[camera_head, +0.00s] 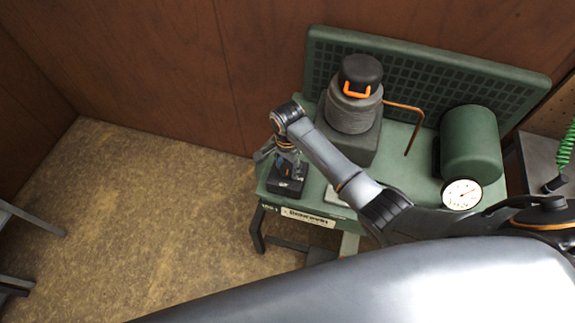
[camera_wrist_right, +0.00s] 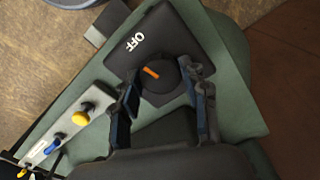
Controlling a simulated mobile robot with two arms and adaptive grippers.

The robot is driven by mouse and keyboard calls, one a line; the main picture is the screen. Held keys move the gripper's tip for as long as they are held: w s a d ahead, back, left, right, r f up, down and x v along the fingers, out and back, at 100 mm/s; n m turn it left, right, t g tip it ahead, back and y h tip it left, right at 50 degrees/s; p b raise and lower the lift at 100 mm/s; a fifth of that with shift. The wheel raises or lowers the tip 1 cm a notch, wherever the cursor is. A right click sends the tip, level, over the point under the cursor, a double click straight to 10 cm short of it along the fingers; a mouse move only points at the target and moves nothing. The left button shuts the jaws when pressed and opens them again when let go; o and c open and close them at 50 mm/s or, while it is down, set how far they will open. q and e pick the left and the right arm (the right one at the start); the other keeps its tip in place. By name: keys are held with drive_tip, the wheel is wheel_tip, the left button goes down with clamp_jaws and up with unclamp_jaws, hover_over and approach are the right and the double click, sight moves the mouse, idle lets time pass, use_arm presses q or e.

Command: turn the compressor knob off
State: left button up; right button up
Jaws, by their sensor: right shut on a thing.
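The compressor knob (camera_wrist_right: 168,84) is round and black with an orange stripe. It sits on a black plate (camera_wrist_right: 186,38) with a white "OFF" label (camera_wrist_right: 134,42). The stripe slants toward the upper left and does not point straight at the label. My right gripper (camera_wrist_right: 166,98) is shut on the knob, one finger on each side in the wrist view. In the head view my right gripper (camera_head: 283,156) points down over the black plate (camera_head: 287,187) at the left end of the green compressor bench (camera_head: 400,160), hiding the knob. My left gripper is not in view.
A green tank (camera_head: 471,144) and a dial gauge (camera_head: 462,194) are to the right. Yellow and blue knobs (camera_wrist_right: 86,110) sit on a pale panel. The floor at left is mostly clear.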

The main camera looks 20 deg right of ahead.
sight(288, 169)
drive_tip(key=shift+m, duration=1)
drive_tip(key=o, duration=1.1)
drive_tip(key=shift+o, duration=0.2)
drive_tip(key=shift+r, duration=0.15)
wheel_tip(288, 169, up, 12)
